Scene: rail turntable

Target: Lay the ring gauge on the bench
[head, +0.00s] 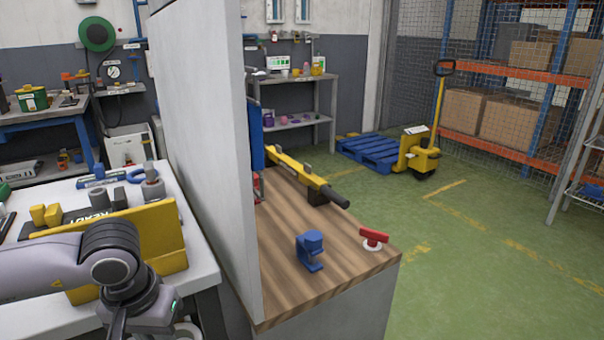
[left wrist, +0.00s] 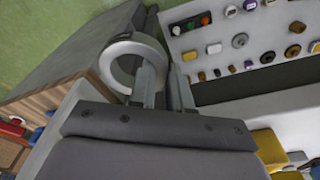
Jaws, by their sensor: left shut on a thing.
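The ring gauge, a light grey ring (left wrist: 133,50), is in the left wrist view, held at its rim between the two fingers of my left gripper (left wrist: 165,85). The gripper is shut on it. In the head view my left gripper (head: 160,312) is low at the left, by the white table; its fingertips and the ring are not clear there. A bench with a wooden top (head: 338,278) stands right of a tall grey partition in the head view. Wood also shows at the left of the wrist view (left wrist: 45,98). My right gripper is not in view.
The tall partition (head: 205,130) stands between the white table and the wooden top. The wooden top bears a blue clamp-like piece (head: 311,252), a red-handled piece (head: 373,239) and a yellow tool (head: 300,178). A yellow block (head: 150,232) is near my left arm.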

